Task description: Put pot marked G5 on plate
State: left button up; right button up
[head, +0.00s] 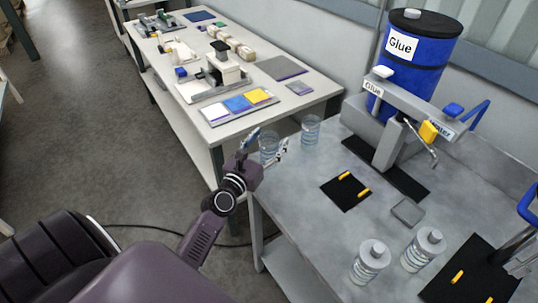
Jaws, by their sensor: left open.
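My left gripper (266,147) is open at the left edge of the grey bench. A clear pot (269,154) without a visible lid shows at its fingers, partly covered by them; I cannot tell whether they touch. A second clear pot (310,130) stands just right of it. Two clear pots with whitish lids, one on the left (369,264) and one on the right (422,252), stand near the front. The markings are too small to read, so I cannot tell which is G5. A small grey square plate (407,211) lies mid-bench. My right gripper is out of view.
A blue glue drum (418,62) and a grey dispenser (385,145) stand at the back. A black mat (346,198) with yellow pegs lies before them; another (440,291) is at the lower right. A white table (318,91) adjoins behind.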

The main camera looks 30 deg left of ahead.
pick_arm(q)
grip_shut()
dwell(0.5)
jog(key=shift+r, duration=0.2)
